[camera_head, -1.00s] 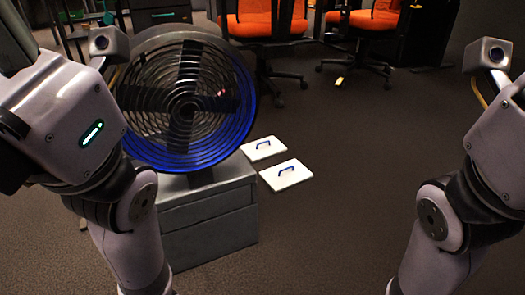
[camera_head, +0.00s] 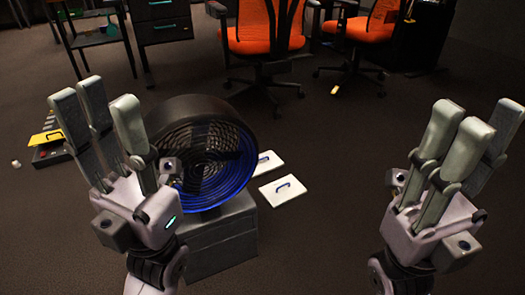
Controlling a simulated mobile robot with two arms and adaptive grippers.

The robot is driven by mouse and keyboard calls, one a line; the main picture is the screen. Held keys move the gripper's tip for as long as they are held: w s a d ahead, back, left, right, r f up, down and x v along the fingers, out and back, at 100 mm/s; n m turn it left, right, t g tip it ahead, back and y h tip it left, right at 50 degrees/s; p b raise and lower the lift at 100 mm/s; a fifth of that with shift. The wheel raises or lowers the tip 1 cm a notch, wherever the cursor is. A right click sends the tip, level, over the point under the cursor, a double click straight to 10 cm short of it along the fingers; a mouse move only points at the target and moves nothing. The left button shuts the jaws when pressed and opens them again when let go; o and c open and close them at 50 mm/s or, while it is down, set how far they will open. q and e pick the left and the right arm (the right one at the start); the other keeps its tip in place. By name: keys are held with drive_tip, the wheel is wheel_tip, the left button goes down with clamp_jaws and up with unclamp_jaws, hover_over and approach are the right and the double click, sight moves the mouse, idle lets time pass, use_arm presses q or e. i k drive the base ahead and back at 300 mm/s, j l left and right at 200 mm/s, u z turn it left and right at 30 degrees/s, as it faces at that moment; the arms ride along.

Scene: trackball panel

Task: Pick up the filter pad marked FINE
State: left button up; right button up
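The nearer pad (camera_head: 283,193) shows almost whole. The farther pad (camera_head: 268,161) is partly hidden behind the fan. No marking is readable on either, so I cannot tell which is FINE. My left gripper (camera_head: 97,115) is raised in front of the fan's left side, fingers up and spread, empty. My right gripper (camera_head: 474,135) is raised at the right, fingers up and apart, empty, well away from the pads.
A round dark fan with a blue rim (camera_head: 232,165) stands on a grey box (camera_head: 222,243) left of the pads. A panel with a yellow part (camera_head: 46,138) lies at far left. Orange chairs (camera_head: 262,32) stand behind. The floor right of the pads is clear.

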sight(268, 162)
drive_tip(key=i+u, duration=0.1)
drive_tip(key=u, duration=1)
drive_tip(key=i+l+u, duration=0.2)
drive_tip(key=l+u, duration=0.2)
drive_tip(key=l, duration=0.3)
drive_tip(key=i+l+u, duration=0.1)
drive_tip(key=l+u, duration=0.3)
drive_tip(key=l, duration=0.3)
drive_tip(key=l+u, duration=0.4)
drive_tip(key=l, duration=0.35)
drive_tip(key=k+l+u, duration=0.1)
drive_tip(key=l+u, duration=0.3)
drive_tip(key=l, duration=0.3)
drive_tip(key=k+l, duration=0.1)
drive_tip(key=l, duration=0.85)
drive_tip(key=k+l, duration=0.15)
drive_tip(key=l, duration=0.3)
drive_tip(key=k+l, duration=0.1)
drive_tip(key=l, duration=0.4)
